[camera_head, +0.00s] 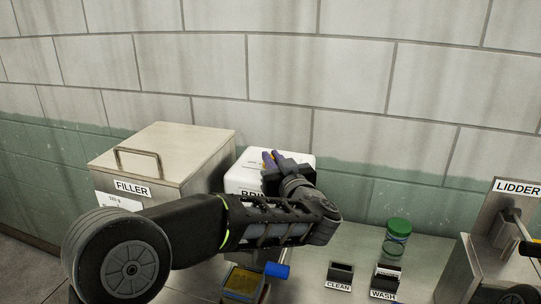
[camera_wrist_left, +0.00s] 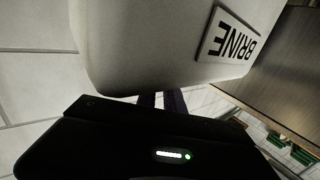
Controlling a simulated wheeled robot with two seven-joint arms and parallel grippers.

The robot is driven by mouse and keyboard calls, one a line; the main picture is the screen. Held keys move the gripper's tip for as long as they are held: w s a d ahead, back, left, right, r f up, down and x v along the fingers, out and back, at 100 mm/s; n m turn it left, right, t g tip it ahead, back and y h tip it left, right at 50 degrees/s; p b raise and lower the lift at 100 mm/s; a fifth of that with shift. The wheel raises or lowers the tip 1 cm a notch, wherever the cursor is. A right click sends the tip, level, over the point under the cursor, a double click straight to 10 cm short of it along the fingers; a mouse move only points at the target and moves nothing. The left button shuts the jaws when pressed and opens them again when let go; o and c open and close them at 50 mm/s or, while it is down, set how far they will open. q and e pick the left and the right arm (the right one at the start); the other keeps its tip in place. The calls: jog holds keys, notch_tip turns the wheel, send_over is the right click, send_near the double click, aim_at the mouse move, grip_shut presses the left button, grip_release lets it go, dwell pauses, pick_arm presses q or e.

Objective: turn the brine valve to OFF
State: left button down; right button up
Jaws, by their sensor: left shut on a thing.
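The white brine tank (camera_head: 240,180) stands against the wall right of the filler, its BRINE label partly covered by my left arm. In the left wrist view the tank (camera_wrist_left: 150,50) fills the upper middle, with its label (camera_wrist_left: 232,40) upside down. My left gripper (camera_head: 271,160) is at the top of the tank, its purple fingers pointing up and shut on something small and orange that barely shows. I cannot tell whether this is part of the brine valve. No OFF mark is readable. A blue handle-like piece (camera_head: 277,270) shows below my forearm.
The metal filler box (camera_head: 165,165) is at the left. A yellow-topped block (camera_head: 243,283) sits low in the middle. A green-lidded jar (camera_head: 397,238) stands behind the CLEAN (camera_head: 340,271) and WASH (camera_head: 386,278) holders. The lidder (camera_head: 490,240) is at the right.

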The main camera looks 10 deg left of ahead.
pick_arm(q)
jog(key=n+g+y, duration=0.2)
jog(key=g+y, duration=0.1)
jog(key=d+n+g+y, duration=0.1)
jog(key=n+y, duration=0.1)
jog(key=shift+w+r, duration=0.1)
jog(key=shift+w, duration=0.15)
jog(key=shift+w+a+n+g+y, duration=0.15)
jog(key=shift+n+g+y, duration=0.65)
jog(key=shift+n+g, duration=0.75)
jog(key=shift+g, duration=0.45)
jog(key=c, duration=1.5)
grip_release()
jog(key=shift+o, duration=0.2)
jog(key=shift+v, duration=3.85)
jog(key=shift+o, duration=0.4)
